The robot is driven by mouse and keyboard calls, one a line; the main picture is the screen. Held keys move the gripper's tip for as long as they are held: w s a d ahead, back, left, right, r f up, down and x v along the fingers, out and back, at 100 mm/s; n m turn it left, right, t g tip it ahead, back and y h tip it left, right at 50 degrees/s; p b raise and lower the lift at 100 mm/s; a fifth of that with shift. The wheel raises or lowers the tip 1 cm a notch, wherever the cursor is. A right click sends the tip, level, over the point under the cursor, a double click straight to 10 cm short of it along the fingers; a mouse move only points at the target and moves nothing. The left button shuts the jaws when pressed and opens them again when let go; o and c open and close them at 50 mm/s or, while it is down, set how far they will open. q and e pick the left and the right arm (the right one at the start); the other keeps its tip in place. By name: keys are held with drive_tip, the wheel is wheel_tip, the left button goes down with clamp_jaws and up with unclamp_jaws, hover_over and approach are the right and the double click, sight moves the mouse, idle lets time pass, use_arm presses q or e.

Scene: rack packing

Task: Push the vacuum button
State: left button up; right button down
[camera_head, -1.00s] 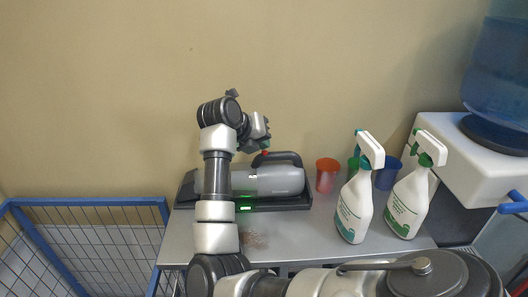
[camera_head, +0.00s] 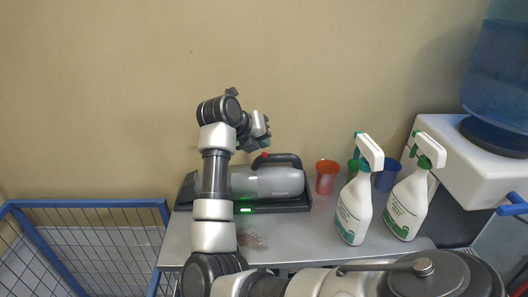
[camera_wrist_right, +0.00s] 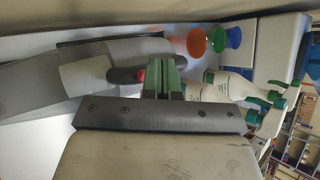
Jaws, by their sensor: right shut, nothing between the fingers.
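The grey handheld vacuum (camera_head: 278,183) lies in a dark tray on the metal table, its black handle on top. Its small red button (camera_head: 264,155) shows at the handle's front, and also in the right wrist view (camera_wrist_right: 140,75). My right gripper (camera_head: 266,144) is shut and empty, its green fingertips pointing down just above the button. In the right wrist view the shut green fingers (camera_wrist_right: 163,78) show right beside the button; whether they touch it I cannot tell. My arm hides part of the vacuum's front. My left gripper is not in view.
Two white spray bottles (camera_head: 354,208) (camera_head: 407,204) stand at the table's right. Behind them are a red cup (camera_head: 327,176) and a blue cup (camera_head: 387,178). A water dispenser (camera_head: 455,165) stands at the right, a blue wire cage (camera_head: 85,203) at the left. Brown crumbs (camera_head: 252,241) lie on the table.

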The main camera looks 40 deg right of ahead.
wheel_tip(320, 180, up, 6)
drive_tip(key=p, duration=0.3)
drive_tip(key=shift+p, duration=0.35)
idle(1.1)
